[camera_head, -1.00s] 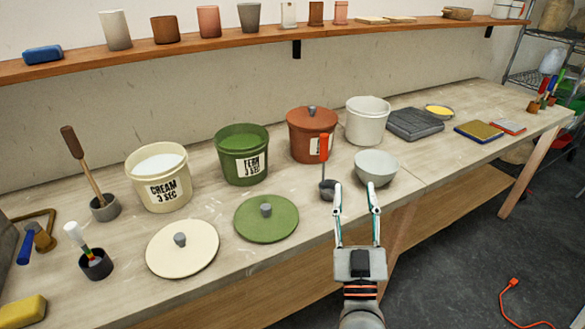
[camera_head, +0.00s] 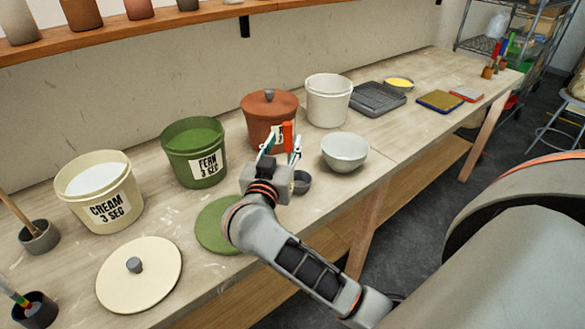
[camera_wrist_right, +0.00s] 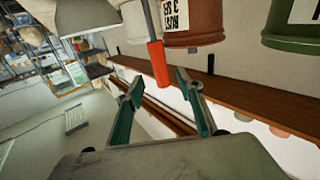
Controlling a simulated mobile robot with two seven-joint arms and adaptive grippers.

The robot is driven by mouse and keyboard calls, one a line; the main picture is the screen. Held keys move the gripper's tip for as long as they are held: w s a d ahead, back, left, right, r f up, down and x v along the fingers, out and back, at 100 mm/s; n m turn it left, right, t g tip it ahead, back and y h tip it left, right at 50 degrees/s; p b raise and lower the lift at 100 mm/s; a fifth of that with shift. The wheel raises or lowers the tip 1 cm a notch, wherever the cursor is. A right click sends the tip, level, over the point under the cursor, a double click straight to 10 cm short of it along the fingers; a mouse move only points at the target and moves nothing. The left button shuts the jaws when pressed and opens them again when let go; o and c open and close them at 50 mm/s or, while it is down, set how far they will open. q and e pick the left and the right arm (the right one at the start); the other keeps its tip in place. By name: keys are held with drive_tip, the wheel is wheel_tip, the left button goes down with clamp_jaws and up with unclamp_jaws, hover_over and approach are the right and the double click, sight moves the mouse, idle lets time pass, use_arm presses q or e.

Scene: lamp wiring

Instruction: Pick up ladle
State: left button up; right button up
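The ladle has a red handle (camera_head: 288,136) that stands upright above a small dark cup (camera_head: 301,182) at the front of the bench. Its lower end is hidden behind my right gripper. My right gripper (camera_head: 282,148) is open, with its fingers at the height of the red handle. In the right wrist view, the red handle (camera_wrist_right: 158,63) shows between and just beyond the two spread fingertips of the right gripper (camera_wrist_right: 155,85), with a gap on each side. My left gripper is not in view.
A grey bowl (camera_head: 345,153) stands right of the cup. A red-brown lidded bucket (camera_head: 262,120) and a green bucket (camera_head: 192,152) stand behind and left. A green lid (camera_head: 212,225) lies in front, partly hidden by my arm. A shelf (camera_head: 160,22) runs above the bench.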

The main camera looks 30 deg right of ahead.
sight(286, 135)
drive_tip(key=x, duration=0.5)
drive_tip(key=shift+a+f, duration=0.1)
drive_tip(key=shift+f, duration=0.05)
clamp_jaws()
